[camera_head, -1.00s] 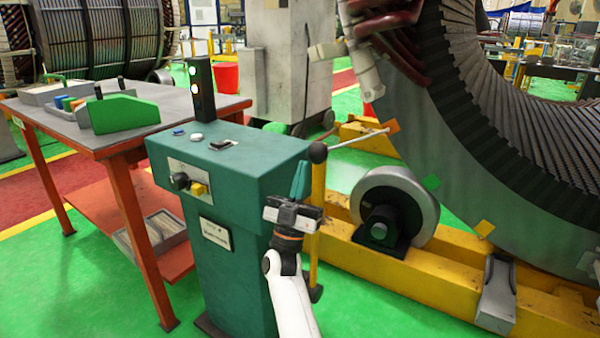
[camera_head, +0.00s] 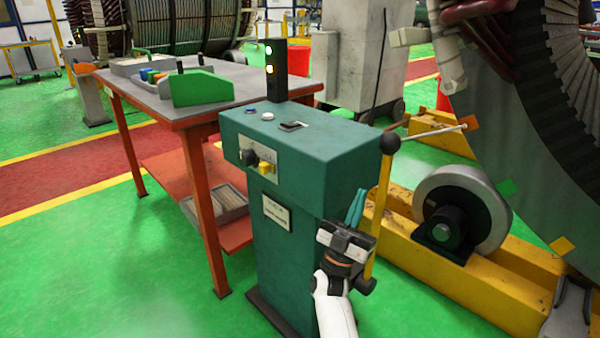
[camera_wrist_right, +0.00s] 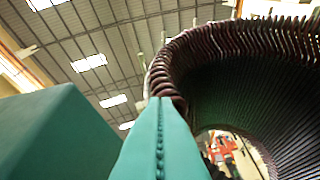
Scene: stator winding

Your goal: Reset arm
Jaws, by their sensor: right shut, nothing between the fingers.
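My right gripper (camera_head: 355,208) is in the lower middle of the head view, in front of the right side of the green control pedestal (camera_head: 296,145). Its teal fingers point up and are shut with nothing between them. In the right wrist view the closed fingers (camera_wrist_right: 160,145) show as one wedge with a seam down the middle. The pedestal's green box (camera_wrist_right: 55,135) fills the left of that view. The black ball-topped yellow lever (camera_head: 384,180) stands just right of the gripper. I cannot tell whether they touch. My left gripper is not in view.
A red-legged table (camera_head: 200,115) with a green holder (camera_head: 203,88) stands left of the pedestal. The large stator (camera_head: 520,140) and its yellow base (camera_head: 480,290) with a grey roller (camera_head: 465,210) are at the right. Green floor at the lower left is free.

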